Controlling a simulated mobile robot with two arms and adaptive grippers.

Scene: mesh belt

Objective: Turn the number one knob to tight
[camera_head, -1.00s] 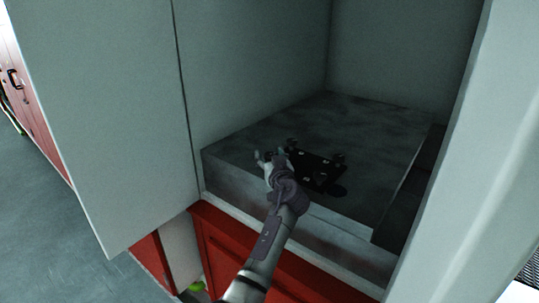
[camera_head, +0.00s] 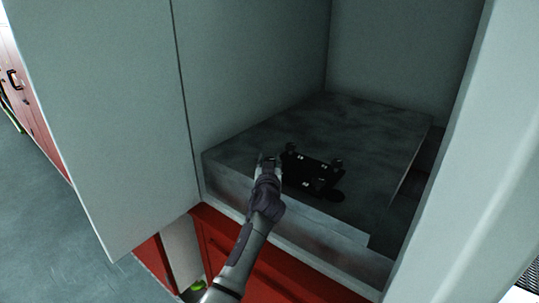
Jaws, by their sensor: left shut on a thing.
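A black plate with dark knobs (camera_head: 312,176) lies on top of a grey block inside an open cabinet. One knob (camera_head: 290,149) stands at its back left corner and another (camera_head: 336,163) at its back right. My left gripper (camera_head: 269,160) is at the plate's left end, its fingers closed together. It appears to be shut on a knob there, which the fingers mostly hide. I cannot read any number or tight mark on the plate, so I cannot tell which knob is number one. My right gripper is not in view.
The grey block (camera_head: 235,150) fills most of the cabinet floor. The cabinet's left panel (camera_head: 110,110) and right post (camera_head: 450,170) flank the opening. A red front (camera_head: 225,238) is below it. The block's top behind the plate is clear.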

